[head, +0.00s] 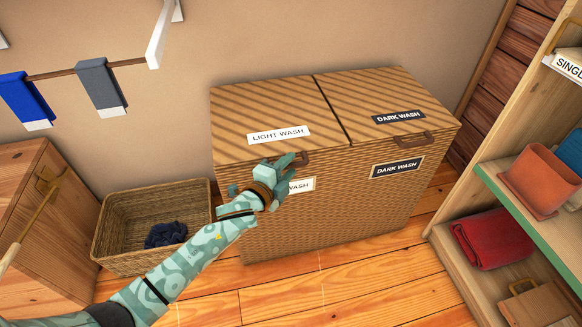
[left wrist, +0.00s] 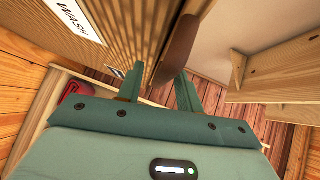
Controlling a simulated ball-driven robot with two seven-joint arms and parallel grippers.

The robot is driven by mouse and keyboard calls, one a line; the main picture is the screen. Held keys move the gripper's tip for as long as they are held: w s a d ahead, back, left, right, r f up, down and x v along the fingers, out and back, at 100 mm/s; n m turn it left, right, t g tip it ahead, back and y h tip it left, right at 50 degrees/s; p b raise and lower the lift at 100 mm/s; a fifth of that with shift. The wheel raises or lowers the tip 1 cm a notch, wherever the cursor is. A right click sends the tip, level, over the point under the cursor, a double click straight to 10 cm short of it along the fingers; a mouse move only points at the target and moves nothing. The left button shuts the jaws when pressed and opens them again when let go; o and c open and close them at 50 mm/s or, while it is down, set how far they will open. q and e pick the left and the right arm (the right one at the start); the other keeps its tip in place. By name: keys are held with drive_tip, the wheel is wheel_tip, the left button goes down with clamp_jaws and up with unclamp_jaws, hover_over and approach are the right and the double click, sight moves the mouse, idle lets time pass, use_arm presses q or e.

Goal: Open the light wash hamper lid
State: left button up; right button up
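The wicker hamper has two lids, both lying shut. The light wash lid (head: 255,110) is the left one, with a white LIGHT WASH label (head: 278,135) near its front edge. Its brown handle (head: 304,158) hangs at the front edge and also shows in the left wrist view (left wrist: 180,45). My left gripper (head: 296,162) is at this handle, partly covering the front WASH label. In the left wrist view its fingers (left wrist: 160,92) are apart, with the handle's lower end between them, nearer the right finger. Firm contact cannot be told. My right gripper is not in view.
The dark wash lid (head: 385,100) is beside it on the right. A wicker basket (head: 112,235) with dark cloth (head: 166,234) stands left on the floor. A shelf unit (head: 480,170) stands close at right. Socks (head: 102,87) hang on a rail above left.

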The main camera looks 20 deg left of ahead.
use_arm(q)
drive_tip(key=shift+w+d, duration=0.15)
drive_tip(key=shift+w, duration=0.4)
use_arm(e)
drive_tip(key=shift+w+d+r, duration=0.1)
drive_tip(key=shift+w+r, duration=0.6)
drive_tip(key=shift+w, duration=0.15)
use_arm(q)
drive_tip(key=shift+c, duration=0.4)
clamp_jaws()
